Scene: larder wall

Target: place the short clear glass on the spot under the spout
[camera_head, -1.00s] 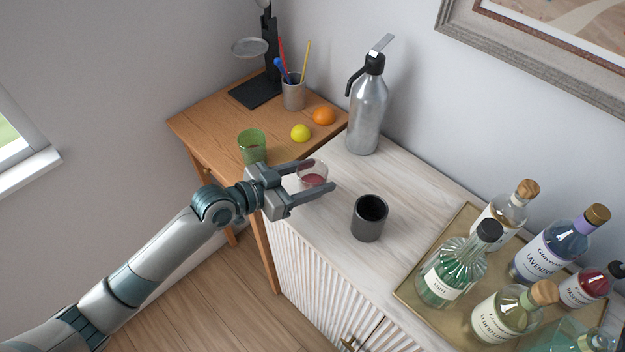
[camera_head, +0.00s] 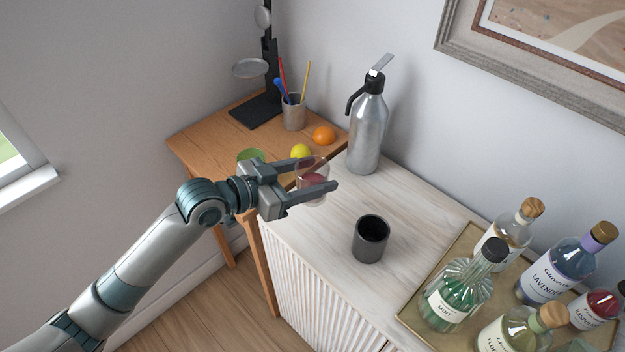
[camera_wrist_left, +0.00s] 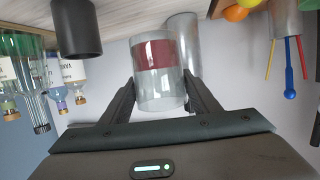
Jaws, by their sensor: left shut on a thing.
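The short clear glass (camera_head: 313,184) with red liquid in it is held between the fingers of my left gripper (camera_head: 312,175). It seems to be a little above the pale cabinet top, near its left edge. In the left wrist view, which is upside down, the glass (camera_wrist_left: 155,75) sits between both fingers. The silver siphon bottle (camera_head: 366,135) stands behind and to the right of the glass, with a metal lever and black head at the top; the spot under its spout is not clearly marked. My right gripper is not in view.
A dark grey cup (camera_head: 370,239) stands on the cabinet, right of the glass. A gold tray (camera_head: 417,318) with several bottles is farther right.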

